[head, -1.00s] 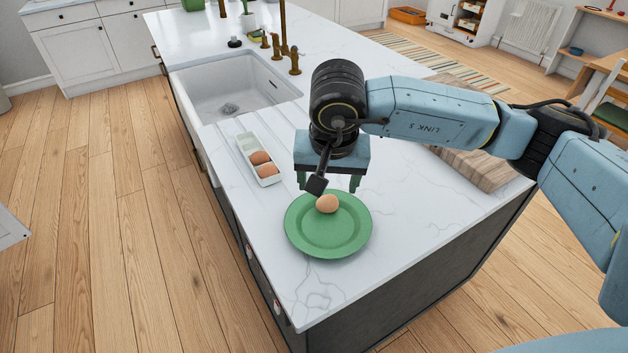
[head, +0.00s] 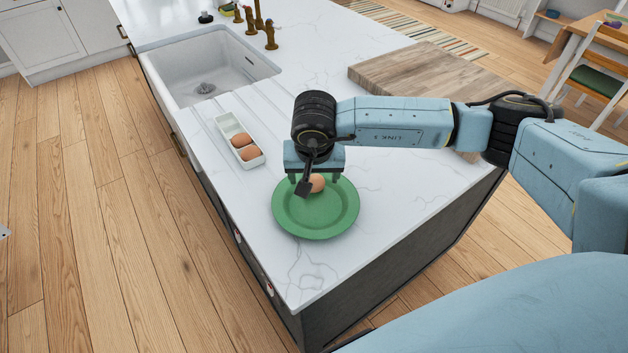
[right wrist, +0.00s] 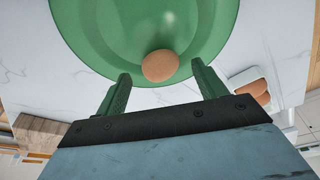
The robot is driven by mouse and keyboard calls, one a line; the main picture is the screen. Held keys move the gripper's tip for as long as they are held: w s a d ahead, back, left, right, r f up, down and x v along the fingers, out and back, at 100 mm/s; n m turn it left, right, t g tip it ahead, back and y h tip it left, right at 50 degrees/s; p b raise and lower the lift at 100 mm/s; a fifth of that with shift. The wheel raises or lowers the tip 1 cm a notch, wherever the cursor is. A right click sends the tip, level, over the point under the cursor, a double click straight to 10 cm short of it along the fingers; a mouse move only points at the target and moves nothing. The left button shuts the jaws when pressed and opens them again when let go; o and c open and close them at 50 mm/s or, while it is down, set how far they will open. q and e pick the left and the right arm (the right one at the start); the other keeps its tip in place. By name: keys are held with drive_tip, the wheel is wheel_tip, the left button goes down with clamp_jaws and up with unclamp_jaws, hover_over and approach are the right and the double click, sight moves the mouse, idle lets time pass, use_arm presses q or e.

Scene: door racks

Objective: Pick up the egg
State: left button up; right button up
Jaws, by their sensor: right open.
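A brown egg (head: 317,183) lies on a green plate (head: 315,220), near the plate's far edge. My right gripper (head: 316,180) is over that edge with its fingers pointing down; its wrist hides part of the egg in the head view. In the right wrist view the egg (right wrist: 160,66) shows ahead of and between the two green fingers of the gripper (right wrist: 162,82). The fingers are wide apart and nothing is held. I cannot tell whether they touch the plate. My left gripper is out of view.
A white egg tray (head: 228,124) with two brown eggs stands to the left on the white counter (head: 390,190). A sink (head: 205,70) is at the back left, and a wooden board (head: 420,75) at the back right. The counter in front of the plate is clear.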

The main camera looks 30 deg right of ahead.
drive_tip(key=shift+x, duration=1)
drive_tip(key=shift+f, duration=0.1)
drive_tip(key=c, duration=0.7)
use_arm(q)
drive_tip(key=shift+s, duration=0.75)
use_arm(e)
drive_tip(key=shift+c, duration=0.2)
